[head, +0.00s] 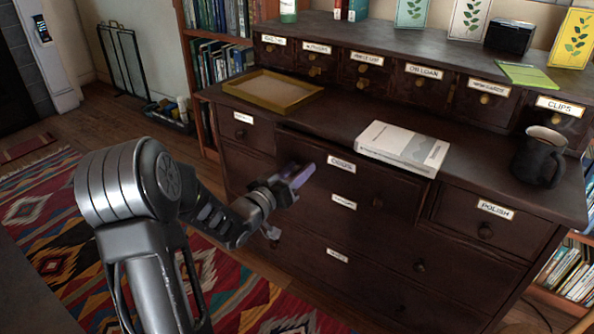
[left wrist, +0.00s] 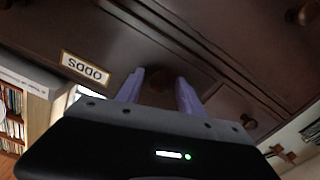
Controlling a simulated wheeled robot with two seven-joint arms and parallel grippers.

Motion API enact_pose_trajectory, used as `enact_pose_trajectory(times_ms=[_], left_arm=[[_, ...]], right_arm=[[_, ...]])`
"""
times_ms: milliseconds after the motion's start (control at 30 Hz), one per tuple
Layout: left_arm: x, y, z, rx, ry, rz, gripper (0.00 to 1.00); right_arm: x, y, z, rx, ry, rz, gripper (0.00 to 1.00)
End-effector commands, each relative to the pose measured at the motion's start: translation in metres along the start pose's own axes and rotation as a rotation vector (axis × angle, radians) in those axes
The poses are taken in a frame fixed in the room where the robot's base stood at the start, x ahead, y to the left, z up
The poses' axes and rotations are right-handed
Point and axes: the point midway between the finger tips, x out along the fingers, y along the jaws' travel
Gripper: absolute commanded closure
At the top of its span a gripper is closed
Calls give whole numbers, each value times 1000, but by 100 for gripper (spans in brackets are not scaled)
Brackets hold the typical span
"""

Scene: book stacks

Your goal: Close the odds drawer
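The odds drawer (head: 318,152) is the wide dark wood drawer in the upper middle of the chest, with a white label. Its front seems to stand a little proud of its neighbours; I cannot tell how far. In the left wrist view its label (left wrist: 85,68) shows upside down. My left gripper (head: 298,176) is at the drawer front, left of the label. Its two purple fingers are apart in the left wrist view (left wrist: 160,92), with a dark rounded shape, perhaps a knob, between them. I cannot tell whether they touch the wood. My right gripper is not in view.
A white book (head: 403,147) lies on the chest top near its front edge, above the drawer. A wooden tray (head: 272,92) and a dark mug (head: 540,157) also stand there. The polish drawer (head: 490,222) is at the right. A patterned rug (head: 60,235) covers the floor.

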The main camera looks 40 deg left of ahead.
Motion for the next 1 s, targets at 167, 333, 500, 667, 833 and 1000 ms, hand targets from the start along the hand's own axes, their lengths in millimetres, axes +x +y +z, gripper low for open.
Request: enact_pose_trajectory(times_ms=[167, 333, 500, 667, 833, 1000], left_arm=[[0, 0, 0, 0, 0, 0, 71], [0, 0, 0, 0, 0, 0, 85], [0, 0, 0, 0, 0, 0, 99], [0, 0, 0, 0, 0, 0, 100], [0, 0, 0, 0, 0, 0, 100], [0, 0, 0, 0, -1, 0, 100]], right_arm=[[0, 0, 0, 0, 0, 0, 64], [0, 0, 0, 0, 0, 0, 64], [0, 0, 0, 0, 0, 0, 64], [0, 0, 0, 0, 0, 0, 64], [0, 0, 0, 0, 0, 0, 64], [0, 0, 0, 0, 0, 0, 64]])
